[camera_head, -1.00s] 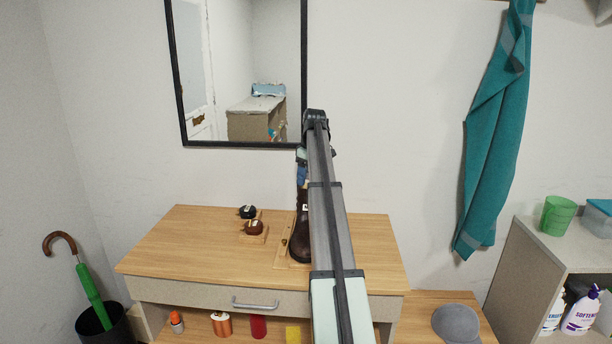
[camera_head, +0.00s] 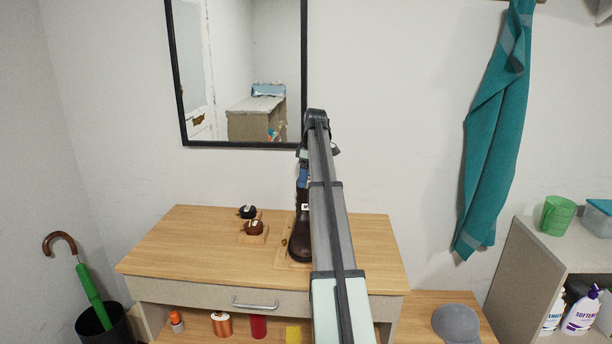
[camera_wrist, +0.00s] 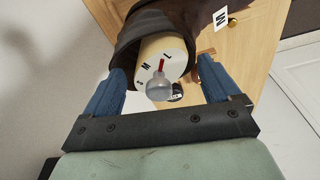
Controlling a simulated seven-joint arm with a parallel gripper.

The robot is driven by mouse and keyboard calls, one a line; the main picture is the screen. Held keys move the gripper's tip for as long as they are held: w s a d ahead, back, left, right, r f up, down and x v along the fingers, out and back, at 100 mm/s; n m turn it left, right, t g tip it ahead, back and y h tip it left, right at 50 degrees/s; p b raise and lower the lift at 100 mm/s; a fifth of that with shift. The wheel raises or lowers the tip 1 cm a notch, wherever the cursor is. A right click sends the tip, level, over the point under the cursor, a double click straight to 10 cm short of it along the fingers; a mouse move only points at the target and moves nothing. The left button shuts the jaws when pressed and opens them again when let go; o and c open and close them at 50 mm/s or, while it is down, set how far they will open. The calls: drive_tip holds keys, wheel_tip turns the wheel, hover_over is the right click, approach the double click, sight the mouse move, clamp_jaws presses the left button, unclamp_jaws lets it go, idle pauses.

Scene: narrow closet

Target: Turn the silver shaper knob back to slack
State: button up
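The silver shaper knob (camera_wrist: 160,86) sits on a cream disc (camera_wrist: 178,55) in the top opening of a dark brown boot (camera_wrist: 128,38). The disc carries letters, L and M among them, and a red pointer by the knob points between M and L, closer to L. My gripper (camera_wrist: 162,72) is open, with one blue finger on each side of the disc and knob, apart from the knob. In the head view the boot (camera_head: 301,235) stands upright on a wooden board, partly behind my arm; the knob is hidden there.
The wooden dresser top (camera_head: 200,265) is mostly clear. A black item (camera_head: 247,211) and a brown item (camera_head: 254,228) sit on small wooden blocks left of the boot. A mirror (camera_head: 185,100) hangs behind, and a teal towel (camera_head: 490,150) hangs to the right.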

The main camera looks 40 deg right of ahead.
drive_tip(key=shift+o, duration=0.6)
drive_tip(key=shift+w, duration=0.1)
drive_tip(key=shift+r, duration=3.55)
